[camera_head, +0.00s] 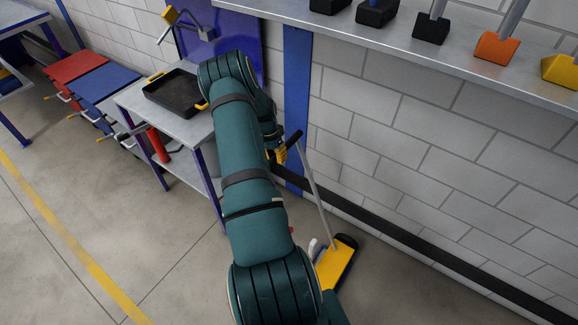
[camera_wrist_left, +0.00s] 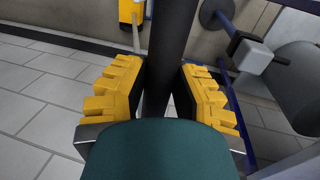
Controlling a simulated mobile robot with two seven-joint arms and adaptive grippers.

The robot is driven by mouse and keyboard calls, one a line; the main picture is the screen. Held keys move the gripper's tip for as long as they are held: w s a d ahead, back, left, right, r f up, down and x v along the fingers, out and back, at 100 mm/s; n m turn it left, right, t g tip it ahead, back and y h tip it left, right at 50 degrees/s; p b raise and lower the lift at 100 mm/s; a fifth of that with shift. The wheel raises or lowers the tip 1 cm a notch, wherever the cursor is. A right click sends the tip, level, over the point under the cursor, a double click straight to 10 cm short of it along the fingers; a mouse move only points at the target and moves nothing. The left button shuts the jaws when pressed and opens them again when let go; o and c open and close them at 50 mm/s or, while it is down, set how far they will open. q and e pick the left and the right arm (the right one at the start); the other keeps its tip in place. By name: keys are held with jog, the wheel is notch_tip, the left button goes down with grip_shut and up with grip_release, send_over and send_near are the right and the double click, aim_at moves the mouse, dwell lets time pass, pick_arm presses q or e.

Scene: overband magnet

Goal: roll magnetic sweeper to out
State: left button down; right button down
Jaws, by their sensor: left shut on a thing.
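The magnetic sweeper has a yellow head (camera_head: 336,262) with dark edges, low by the floor near the wall. Its thin grey pole (camera_head: 320,195) leans up and left to a black handle grip. My left gripper (camera_head: 281,153) has yellow fingers and is at this black grip. In the left wrist view my left gripper (camera_wrist_left: 166,90) is shut with the dark handle (camera_wrist_left: 172,45) between its two ribbed yellow fingers. My green arm hides part of the floor and of the gripper. My right gripper is not in view.
A grey bench (camera_head: 190,125) with a black tray (camera_head: 176,93) stands left of my arm. Red (camera_head: 75,66) and blue (camera_head: 104,84) carts stand farther left. A metal shelf (camera_head: 420,52) with several blocks runs along the brick wall. Floor left of my arm is clear, with a yellow line (camera_head: 75,243).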

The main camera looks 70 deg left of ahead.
pick_arm(q)
jog(key=shift+s+a, duration=0.1)
jog(key=shift+a, duration=0.3)
jog(key=shift+r, duration=0.1)
jog(key=c, duration=0.9)
grip_release()
jog(key=shift+a, duration=0.1)
jog(key=shift+c, duration=0.2)
jog(key=shift+o, duration=1.1)
jog(key=shift+r, duration=0.1)
notch_tip(320, 180, up, 11)
jog(key=s+a, duration=0.1)
jog(key=a, duration=0.1)
jog(key=shift+s+r, duration=0.2)
jog(key=shift+s, duration=0.05)
